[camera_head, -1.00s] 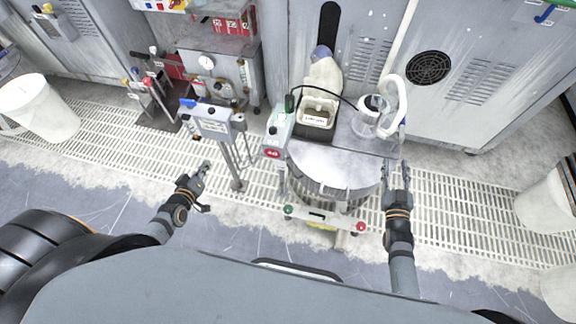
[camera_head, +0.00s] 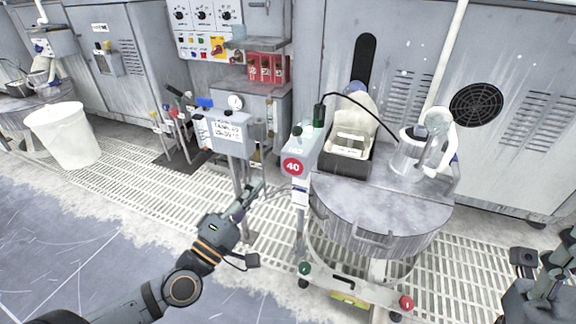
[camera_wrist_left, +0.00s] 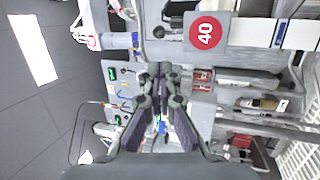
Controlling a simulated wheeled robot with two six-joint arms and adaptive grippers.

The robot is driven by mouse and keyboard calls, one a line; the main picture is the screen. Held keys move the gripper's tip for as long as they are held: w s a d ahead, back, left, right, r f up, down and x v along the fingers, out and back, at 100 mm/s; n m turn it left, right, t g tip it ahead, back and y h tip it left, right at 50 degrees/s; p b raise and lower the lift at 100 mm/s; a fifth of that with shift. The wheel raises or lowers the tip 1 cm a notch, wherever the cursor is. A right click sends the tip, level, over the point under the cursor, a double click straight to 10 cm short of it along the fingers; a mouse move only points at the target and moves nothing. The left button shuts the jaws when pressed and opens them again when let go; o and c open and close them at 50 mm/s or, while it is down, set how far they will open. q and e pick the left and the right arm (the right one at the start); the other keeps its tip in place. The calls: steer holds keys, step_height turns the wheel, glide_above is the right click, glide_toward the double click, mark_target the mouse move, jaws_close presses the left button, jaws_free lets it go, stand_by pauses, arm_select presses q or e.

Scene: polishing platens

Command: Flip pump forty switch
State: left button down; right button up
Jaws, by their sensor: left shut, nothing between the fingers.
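The grey pump box with a round red 40 label (camera_head: 292,166) stands on a post at the left of the round metal tank. A small dark knob (camera_head: 297,130) shows on the box's face above the label. My left gripper (camera_head: 250,192) is shut and empty, below and left of the box, apart from it. In the left wrist view its fingers (camera_wrist_left: 160,72) meet, and the red 40 label (camera_wrist_left: 206,33) appears sideways above right, with a dark knob (camera_wrist_left: 158,32) to its left. My right gripper (camera_head: 560,255) is at the right edge, partly cut off; its jaws are unclear.
The round metal tank (camera_head: 380,205) carries a tub and a clear jug (camera_head: 410,150). A grey labelled box on a stand (camera_head: 228,135) is left of the pump box. A white bucket (camera_head: 62,135) stands far left. Floor grating lies between.

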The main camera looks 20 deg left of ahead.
stand_by(0.4)
arm_select(q)
steer(key=p, duration=0.6)
glide_toward(294, 134)
steer(key=x, duration=0.5)
steer(key=shift+w+d+r, duration=0.1)
steer(key=shift+w+r, duration=0.1)
steer(key=shift+w+d, duration=0.15)
steer(key=shift+w, duration=0.55)
steer(key=shift+r, duration=0.1)
